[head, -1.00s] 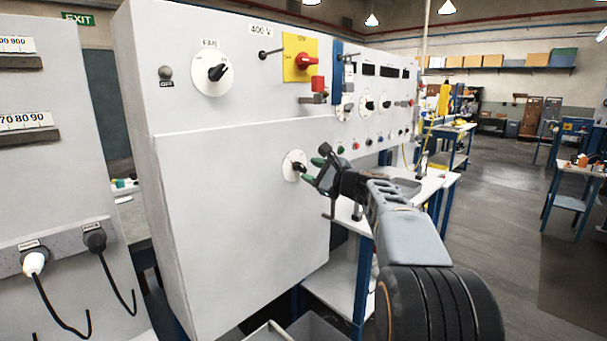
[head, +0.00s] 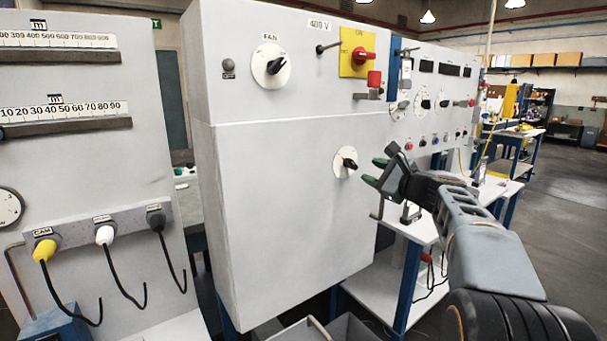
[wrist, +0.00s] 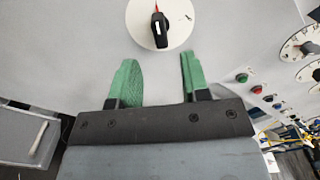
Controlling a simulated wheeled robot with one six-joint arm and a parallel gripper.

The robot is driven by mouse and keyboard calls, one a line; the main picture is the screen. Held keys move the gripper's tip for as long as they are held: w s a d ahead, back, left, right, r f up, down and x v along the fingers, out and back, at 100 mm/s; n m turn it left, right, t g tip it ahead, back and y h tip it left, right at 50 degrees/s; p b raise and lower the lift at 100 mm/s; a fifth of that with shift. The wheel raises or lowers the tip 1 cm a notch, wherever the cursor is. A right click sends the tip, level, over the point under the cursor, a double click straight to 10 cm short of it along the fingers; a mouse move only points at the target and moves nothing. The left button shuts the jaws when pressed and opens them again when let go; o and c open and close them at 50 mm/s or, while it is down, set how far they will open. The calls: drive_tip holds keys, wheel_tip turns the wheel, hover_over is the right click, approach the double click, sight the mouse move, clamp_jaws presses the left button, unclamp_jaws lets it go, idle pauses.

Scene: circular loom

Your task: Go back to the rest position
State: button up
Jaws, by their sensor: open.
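My gripper (head: 376,172) is open and empty in the head view, a little to the right of the lower rotary knob (head: 346,162) on the grey cabinet face. In the wrist view its two green fingertips (wrist: 158,78) are spread apart. The same black knob on its white dial (wrist: 159,28) lies beyond them, with a gap between. Neither finger touches the knob.
The grey cabinet (head: 290,220) stands close on the left, with a FAN knob (head: 271,65) and a red switch on a yellow plate (head: 362,54). A white bench (head: 425,225) stands below my arm. Open floor (head: 565,180) lies at the right.

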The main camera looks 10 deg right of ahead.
drive_tip(key=s+a+f+n+g+h+p, duration=0.1)
drive_tip(key=s+a+f+n+g+p, duration=0.15)
drive_tip(key=s+f+n+g, duration=0.35)
drive_tip(key=s+a+f+n+g+h+p, duration=0.1)
drive_tip(key=s+a+f+n+g, duration=0.2)
drive_tip(key=f, duration=0.6)
drive_tip(key=s+a+r+n+g+h+p, duration=0.1)
drive_tip(key=s+a+n+g+h+p, duration=0.1)
drive_tip(key=s+n+p, duration=0.4)
drive_tip(key=s+a+r+n+g+h+p, duration=0.1)
drive_tip(key=s+a+n+p, duration=0.4)
drive_tip(key=s, duration=0.7)
drive_tip(key=shift+s+r+n+g+h+p, duration=0.25)
drive_tip(key=shift+s+n+g+h+p, duration=0.2)
drive_tip(key=shift+n+h+p, duration=0.5)
drive_tip(key=shift+a+h, duration=0.1)
drive_tip(key=shift+h, duration=0.15)
